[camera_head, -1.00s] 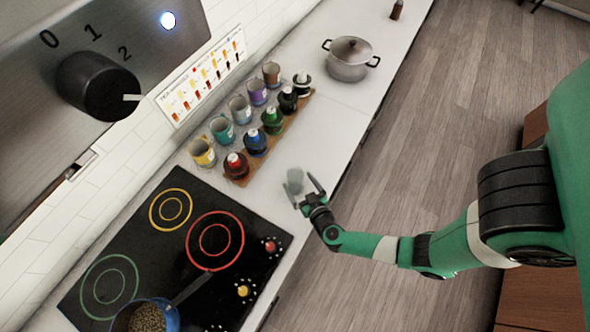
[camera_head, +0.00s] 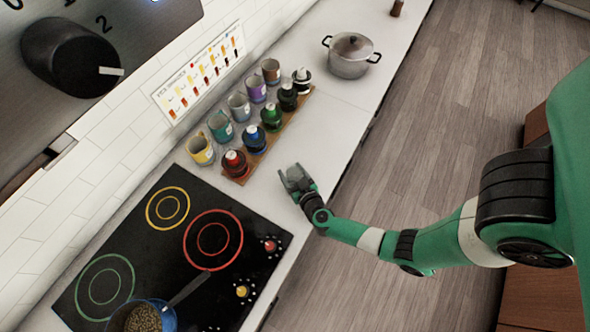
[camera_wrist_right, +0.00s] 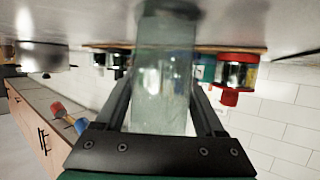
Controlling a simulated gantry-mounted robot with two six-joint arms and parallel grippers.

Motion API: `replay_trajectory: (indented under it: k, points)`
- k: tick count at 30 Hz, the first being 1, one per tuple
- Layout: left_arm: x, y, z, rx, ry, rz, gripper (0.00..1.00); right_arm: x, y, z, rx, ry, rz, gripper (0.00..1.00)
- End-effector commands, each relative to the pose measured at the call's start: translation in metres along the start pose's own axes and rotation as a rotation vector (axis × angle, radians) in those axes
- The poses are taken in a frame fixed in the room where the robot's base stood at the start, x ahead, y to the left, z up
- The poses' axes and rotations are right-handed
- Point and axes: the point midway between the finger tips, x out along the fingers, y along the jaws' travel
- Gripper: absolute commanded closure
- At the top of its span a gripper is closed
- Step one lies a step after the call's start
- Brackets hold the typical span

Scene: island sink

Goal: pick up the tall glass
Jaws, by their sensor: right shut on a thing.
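The tall glass (camera_head: 295,176) is clear and slightly greenish. In the head view it stands on the white counter to the right of the cooktop. My right gripper (camera_head: 297,184) is at the glass with a finger on each side. In the right wrist view the glass (camera_wrist_right: 163,85) fills the space between the two fingers of my right gripper (camera_wrist_right: 163,95), which is shut on it. The glass looks to be at or very near the counter surface; I cannot tell whether it is lifted. My left gripper is not in view.
A wooden rack (camera_head: 268,148) of bottles with coloured caps and several mugs stand behind the glass. A black cooktop (camera_head: 150,235) holds a blue pan (camera_head: 165,315). A lidded pot (camera_head: 350,58) stands farther along the counter. The counter (camera_head: 335,125) between glass and pot is clear.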

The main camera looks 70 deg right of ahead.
Motion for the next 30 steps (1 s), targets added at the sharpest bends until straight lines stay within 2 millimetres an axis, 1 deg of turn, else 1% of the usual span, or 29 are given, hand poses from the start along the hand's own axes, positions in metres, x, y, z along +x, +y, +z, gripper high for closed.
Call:
replay_trajectory:
  k: [1, 5, 6, 7, 20, 26, 30]
  points:
    - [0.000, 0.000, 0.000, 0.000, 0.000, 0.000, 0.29, 0.000, 0.000, 0.000, 0.000, 0.000, 0.000, 0.63]
    - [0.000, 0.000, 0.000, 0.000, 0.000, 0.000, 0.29, 0.000, 0.000, 0.000, 0.000, 0.000, 0.000, 0.86]
    - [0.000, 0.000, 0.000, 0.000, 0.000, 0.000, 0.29, 0.000, 0.000, 0.000, 0.000, 0.000, 0.000, 0.94]
    - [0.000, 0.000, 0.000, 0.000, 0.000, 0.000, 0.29, 0.000, 0.000, 0.000, 0.000, 0.001, 0.000, 0.97]
    - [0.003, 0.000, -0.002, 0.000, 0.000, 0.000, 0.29, -0.002, 0.000, -0.004, 0.000, 0.000, 0.000, 0.97]
    - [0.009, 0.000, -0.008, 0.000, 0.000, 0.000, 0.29, -0.005, 0.000, -0.014, 0.000, 0.001, 0.000, 0.97]
    - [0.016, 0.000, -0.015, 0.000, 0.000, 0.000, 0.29, -0.009, 0.000, -0.026, 0.000, 0.001, 0.000, 0.97]
